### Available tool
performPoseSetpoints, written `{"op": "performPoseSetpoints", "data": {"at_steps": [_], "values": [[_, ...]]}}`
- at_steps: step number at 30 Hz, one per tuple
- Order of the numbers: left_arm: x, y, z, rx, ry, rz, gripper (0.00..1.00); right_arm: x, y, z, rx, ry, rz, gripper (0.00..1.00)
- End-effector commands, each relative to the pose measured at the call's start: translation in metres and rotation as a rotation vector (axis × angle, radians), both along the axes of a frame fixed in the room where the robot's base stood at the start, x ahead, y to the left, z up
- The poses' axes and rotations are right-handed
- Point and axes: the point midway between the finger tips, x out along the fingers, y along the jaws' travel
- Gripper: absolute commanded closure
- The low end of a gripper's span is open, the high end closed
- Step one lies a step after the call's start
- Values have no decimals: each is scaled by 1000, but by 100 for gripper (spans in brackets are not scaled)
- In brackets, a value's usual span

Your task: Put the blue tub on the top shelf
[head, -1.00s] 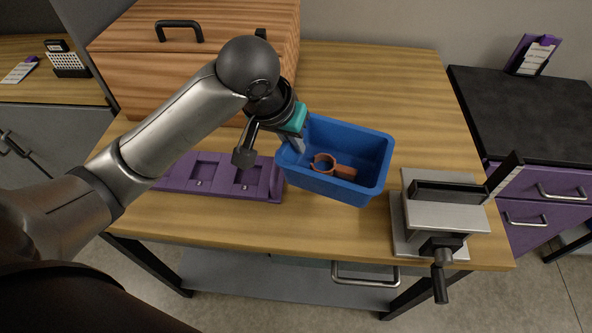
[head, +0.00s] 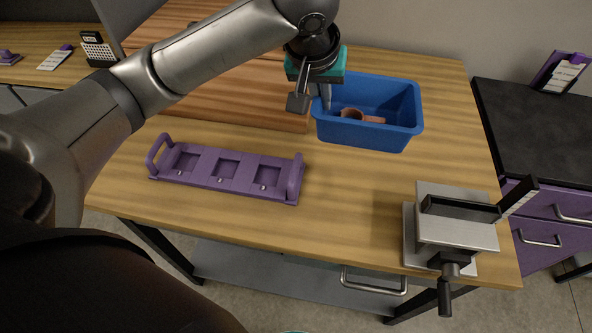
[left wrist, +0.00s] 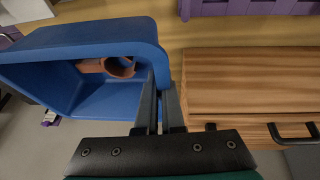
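The blue tub (head: 365,134) is at the back of the wooden table, beside the wooden chest's right end. An orange-brown ring-shaped part (head: 353,114) lies inside it. My left gripper (head: 322,100) is at the tub's left wall. In the left wrist view, the left gripper's fingers (left wrist: 158,95) are closed on the rim of the tub (left wrist: 90,38), one on each side of the wall. I cannot tell whether the tub is clear of the tabletop. My right gripper is not seen. No top shelf can be made out.
A purple three-pocket tray (head: 228,172) lies front left of the tub. A grey vise (head: 455,225) stands at the front right corner. The wooden chest (head: 230,93) fills the back left. A black-topped purple cabinet (head: 535,125) is at the right. The table's middle is clear.

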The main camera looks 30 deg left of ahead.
Motion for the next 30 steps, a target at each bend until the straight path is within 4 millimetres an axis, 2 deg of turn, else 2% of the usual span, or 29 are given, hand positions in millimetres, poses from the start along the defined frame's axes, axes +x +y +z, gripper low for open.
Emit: {"op": "performPoseSetpoints", "data": {"at_steps": [2, 5, 15, 21, 30], "values": [[1, 1, 5, 1, -2, 11, 100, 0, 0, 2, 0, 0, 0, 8], [1, 2, -6, 2, 2, 18, 100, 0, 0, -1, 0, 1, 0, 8], [1, 2, -96, 3, 3, 17, 100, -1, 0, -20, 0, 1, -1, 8], [1, 2, -138, 2, 1, 16, 100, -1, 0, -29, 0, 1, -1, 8], [2, 1, -162, 1, -2, 15, 100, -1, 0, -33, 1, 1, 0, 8]]}}
